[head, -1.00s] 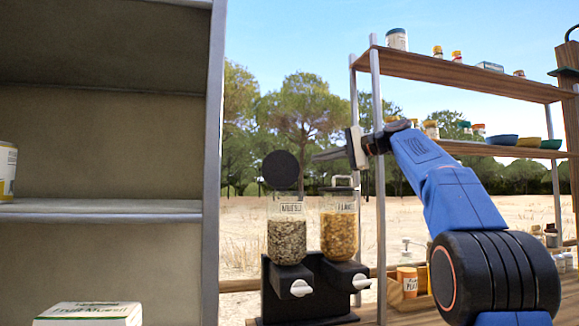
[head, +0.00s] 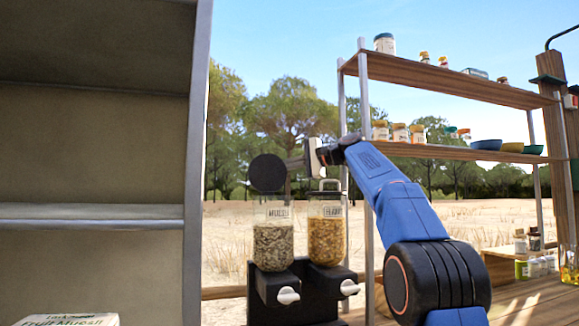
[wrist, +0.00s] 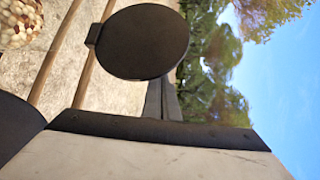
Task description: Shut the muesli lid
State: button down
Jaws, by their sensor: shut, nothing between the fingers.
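The muesli dispenser (head: 273,245) is a clear jar of grey-brown flakes labelled MUESLI, on a black stand. Its round black lid (head: 267,172) stands up, tilted open above the jar. In the wrist view the lid (wrist: 143,42) shows as a dark disc with a small hinge tab at its left. My gripper (head: 290,163) is shut and empty, just right of the lid at about its height. In the wrist view the fingers (wrist: 162,98) reach up to the lid's lower edge; I cannot tell whether they touch it.
A second dispenser (head: 326,240) with orange flakes stands right beside the muesli, its lid with a handle closed. A shelf rack (head: 440,80) with jars and bowls is on the right. A grey cabinet (head: 195,180) is at the left. A muesli box (head: 70,320) sits bottom left.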

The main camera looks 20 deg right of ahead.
aim_at(277, 164)
jog(key=shift+w+a, duration=0.1)
jog(key=shift+a, duration=0.05)
jog(key=shift+s+r, duration=0.15)
jog(key=shift+s, duration=0.25)
dwell(0.4)
jog(key=shift+s+r, duration=0.2)
jog(key=shift+s, duration=0.4)
jog(key=s, duration=0.4)
jog(key=shift+s+f, duration=0.25)
jog(key=shift+s, duration=0.55)
jog(key=shift+s+f, duration=0.25)
jog(key=shift+s, duration=0.5)
jog(key=s+f+n+t+y, duration=0.1)
jog(key=s+f, duration=0.1)
jog(key=s+f+n+t+y, duration=0.1)
jog(key=s+f+n, duration=0.1)
jog(key=shift+s+f, duration=0.25)
jog(key=shift+f, duration=0.15)
jog(key=shift+s+f, duration=0.3)
jog(key=shift+f, duration=0.25)
